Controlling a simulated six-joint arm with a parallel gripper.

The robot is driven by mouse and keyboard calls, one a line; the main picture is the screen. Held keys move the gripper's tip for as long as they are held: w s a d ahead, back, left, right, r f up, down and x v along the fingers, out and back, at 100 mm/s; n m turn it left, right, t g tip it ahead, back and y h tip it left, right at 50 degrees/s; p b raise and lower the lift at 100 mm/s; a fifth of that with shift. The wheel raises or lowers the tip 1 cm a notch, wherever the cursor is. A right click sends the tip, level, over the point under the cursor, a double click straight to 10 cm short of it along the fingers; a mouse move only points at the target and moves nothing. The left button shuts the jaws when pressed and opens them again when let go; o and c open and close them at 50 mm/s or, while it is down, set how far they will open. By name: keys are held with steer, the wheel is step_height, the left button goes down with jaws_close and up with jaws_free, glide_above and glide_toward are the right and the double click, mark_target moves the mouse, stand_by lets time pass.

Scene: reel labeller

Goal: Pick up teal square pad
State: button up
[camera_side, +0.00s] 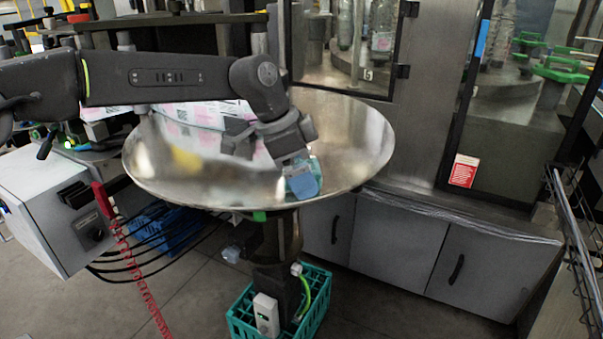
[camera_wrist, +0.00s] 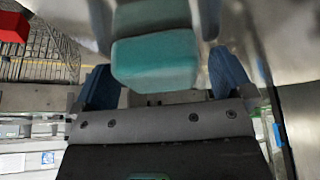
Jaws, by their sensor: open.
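The teal square pad (camera_wrist: 155,62) shows in the wrist view, standing between the two blue fingertips with a gap on each side. My gripper (camera_wrist: 163,82) is open, with one finger left and one right of the pad. In the side view my gripper (camera_side: 303,184) is low over the front right part of the round shiny metal disc (camera_side: 345,135). A bit of teal shows there behind the blue finger, but most of the pad is hidden by my gripper. Whether the fingers touch the pad cannot be told.
Printed label sheets (camera_side: 195,115) show at the disc's back left. A steel cabinet (camera_side: 395,245) and glazed machine doors stand close behind and right. A teal crate (camera_side: 318,312) stands on the floor below the disc. The disc's right side is bare.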

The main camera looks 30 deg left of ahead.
steer(key=c, duration=1)
steer(key=shift+r, duration=0.55)
steer(key=v, duration=0.4)
steer(key=shift+w, duration=0.45)
steer(key=a+r, duration=0.6)
steer(key=a, duration=0.4)
steer(key=shift+s+a, duration=0.25)
steer(key=shift+s, duration=0.2)
steer(key=shift+r, duration=0.1)
